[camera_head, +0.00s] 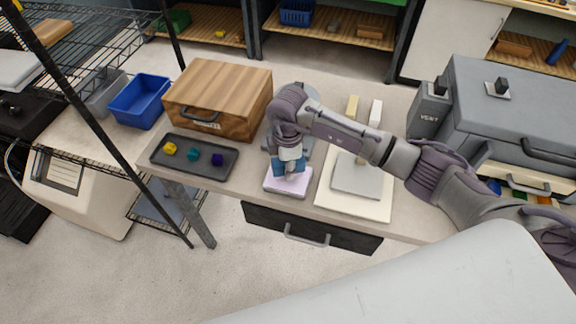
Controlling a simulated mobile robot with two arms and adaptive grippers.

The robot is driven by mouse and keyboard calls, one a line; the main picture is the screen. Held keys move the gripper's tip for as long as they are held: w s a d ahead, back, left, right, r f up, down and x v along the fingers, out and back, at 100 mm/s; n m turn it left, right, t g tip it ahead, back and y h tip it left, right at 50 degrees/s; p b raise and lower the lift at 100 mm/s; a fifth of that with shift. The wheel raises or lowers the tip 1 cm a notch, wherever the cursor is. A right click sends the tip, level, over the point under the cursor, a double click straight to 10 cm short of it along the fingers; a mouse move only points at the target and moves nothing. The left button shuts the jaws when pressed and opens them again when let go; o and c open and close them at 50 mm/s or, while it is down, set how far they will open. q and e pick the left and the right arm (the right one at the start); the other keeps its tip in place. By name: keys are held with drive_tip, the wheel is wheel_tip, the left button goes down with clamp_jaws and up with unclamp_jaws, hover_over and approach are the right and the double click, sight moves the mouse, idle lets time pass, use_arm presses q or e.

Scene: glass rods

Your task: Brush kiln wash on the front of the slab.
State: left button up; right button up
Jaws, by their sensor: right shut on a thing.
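A grey slab (357,182) lies flat on a cream board (343,208) at the front of the worktable. My right gripper (290,172) points down left of the board, just above a pale lilac pad or shallow tray (285,186). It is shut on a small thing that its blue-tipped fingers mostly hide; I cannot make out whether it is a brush. I cannot tell whether the gripper touches the pad. My right forearm passes over the back of the slab and hides part of it. My left gripper is not in view.
A dark tray (172,170) with coloured pieces and a wooden box (240,88) stand to the left. A grey kiln-like case (500,125) stands right. Two pale bars (376,112) lie behind my arm. A blue bin (140,103) is at far left.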

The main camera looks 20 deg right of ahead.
drive_tip(key=shift+r+p, duration=1.95)
drive_tip(key=shift+r, duration=0.85)
drive_tip(key=n, duration=0.2)
drive_tip(key=shift+s+r+n+b, duration=0.1)
drive_tip(key=shift+r+n+b, duration=0.1)
drive_tip(key=shift+n+b, duration=0.15)
drive_tip(key=n, duration=0.3)
drive_tip(key=r+n, duration=0.1)
drive_tip(key=shift+s+d+n+b, duration=0.2)
drive_tip(key=shift+s+n+b, duration=0.1)
drive_tip(key=shift+s+n, duration=0.05)
drive_tip(key=s+d+r+m+b, duration=0.2)
drive_tip(key=s+m, duration=0.4)
drive_tip(key=m, duration=0.6)
drive_tip(key=s+d+r+m+b, duration=0.1)
drive_tip(key=s+r+m+b, duration=0.2)
drive_tip(key=s+m, duration=0.4)
drive_tip(key=r+m, duration=0.1)
drive_tip(key=m, duration=0.4)
drive_tip(key=shift+d+b, duration=0.35)
